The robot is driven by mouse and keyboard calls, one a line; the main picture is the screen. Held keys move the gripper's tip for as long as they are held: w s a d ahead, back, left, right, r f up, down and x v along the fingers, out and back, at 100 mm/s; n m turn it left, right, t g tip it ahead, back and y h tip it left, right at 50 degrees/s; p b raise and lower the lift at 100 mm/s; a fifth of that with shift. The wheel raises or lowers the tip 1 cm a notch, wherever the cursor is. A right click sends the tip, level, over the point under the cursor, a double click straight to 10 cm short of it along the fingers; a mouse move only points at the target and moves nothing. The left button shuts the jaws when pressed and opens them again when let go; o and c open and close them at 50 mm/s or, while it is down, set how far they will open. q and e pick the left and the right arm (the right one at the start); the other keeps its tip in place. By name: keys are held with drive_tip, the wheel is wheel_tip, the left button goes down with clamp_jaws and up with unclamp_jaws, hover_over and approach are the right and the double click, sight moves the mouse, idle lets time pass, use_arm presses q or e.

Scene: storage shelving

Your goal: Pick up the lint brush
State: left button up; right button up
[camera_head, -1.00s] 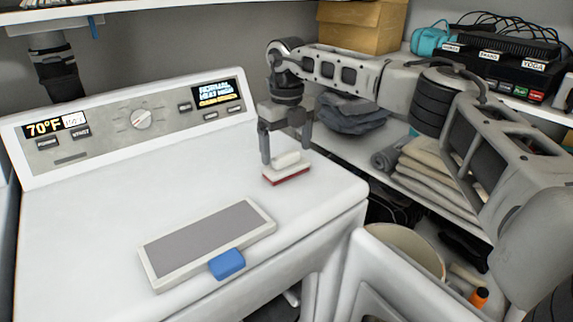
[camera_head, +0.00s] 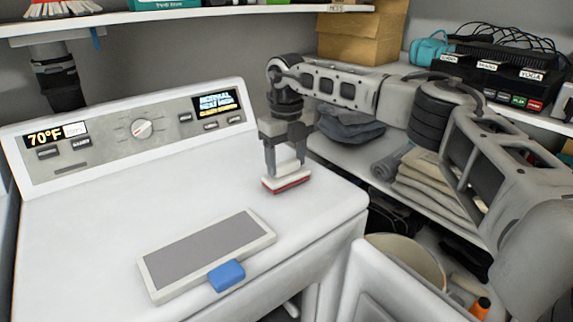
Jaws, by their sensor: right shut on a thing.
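The lint brush (camera_head: 287,181) has a white body and handle and a dark red underside. It is at the right part of the white machine's top. My right gripper (camera_head: 286,166) comes down on it from above and is shut on its handle, with a finger on each side. The brush looks level; I cannot tell if its underside still touches the machine top.
The white machine (camera_head: 100,215) has a control panel at the back. A grey-faced lint screen (camera_head: 205,255) with a blue tab (camera_head: 227,275) lies near its front edge. Shelves with folded towels (camera_head: 430,185) and a cardboard box (camera_head: 360,35) stand to the right. The machine top's left side is clear.

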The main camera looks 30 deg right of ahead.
drive_tip(key=shift+r, duration=0.5)
use_arm(q)
drive_tip(key=b, duration=0.1)
drive_tip(key=f+b, duration=0.1)
drive_tip(key=b, duration=0.1)
drive_tip(key=shift+d+f, duration=0.15)
drive_tip(key=shift+d, duration=0.15)
use_arm(e)
drive_tip(key=s+a+r, duration=0.5)
drive_tip(key=s+r, duration=0.6)
drive_tip(key=s, duration=0.2)
drive_tip(key=shift+a+r, duration=0.2)
drive_tip(key=shift+r, duration=0.05)
drive_tip(key=shift+o, duration=0.8)
drive_tip(key=shift+c, duration=1.4)
use_arm(q)
drive_tip(key=shift+f, duration=0.1)
